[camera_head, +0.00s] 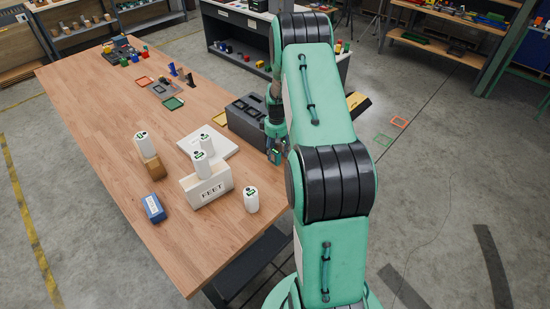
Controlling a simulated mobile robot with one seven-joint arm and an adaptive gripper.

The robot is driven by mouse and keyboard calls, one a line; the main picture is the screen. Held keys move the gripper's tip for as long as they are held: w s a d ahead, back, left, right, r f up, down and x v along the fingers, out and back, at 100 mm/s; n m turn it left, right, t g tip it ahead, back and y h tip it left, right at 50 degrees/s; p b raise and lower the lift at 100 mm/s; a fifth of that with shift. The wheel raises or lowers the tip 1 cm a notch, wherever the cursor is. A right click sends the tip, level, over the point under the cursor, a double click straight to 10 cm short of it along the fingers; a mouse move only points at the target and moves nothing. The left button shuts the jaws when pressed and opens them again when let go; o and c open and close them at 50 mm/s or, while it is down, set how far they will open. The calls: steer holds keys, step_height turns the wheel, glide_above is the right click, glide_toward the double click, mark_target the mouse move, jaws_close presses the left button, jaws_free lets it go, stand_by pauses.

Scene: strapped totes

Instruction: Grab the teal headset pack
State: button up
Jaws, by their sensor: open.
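I cannot make out a teal headset pack for certain in the head view. My gripper (277,155) is small and partly hidden behind my own green arm. It is at the right edge of the wooden table (110,130), just right of a dark grey tote (244,123). It points down, and its jaws are open. I see nothing held in it, though its fingers show only in part.
A white block marked "FEET" (208,196), several white cylinders with green marks (251,201), a white tray (222,148) and a blue box (153,208) stand on the near table. Small coloured items (135,57) lie at the far end. The table's left middle is clear.

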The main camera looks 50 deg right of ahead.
stand_by(0.3)
steer(key=c, duration=1.4)
steer(key=shift+r, duration=0.15)
steer(key=shift+r, duration=0.5)
step_height(320, 180, up, 2)
steer(key=shift+r, duration=0.15)
steer(key=s+a, duration=0.3)
steer(key=s, duration=0.1)
steer(key=s+a+r, duration=0.1)
steer(key=s+a, duration=0.2)
steer(key=s, duration=0.1)
steer(key=s+a, duration=0.3)
steer(key=s, duration=0.1)
steer(key=shift+s+a+r, duration=0.2)
steer(key=shift+s+a, duration=0.2)
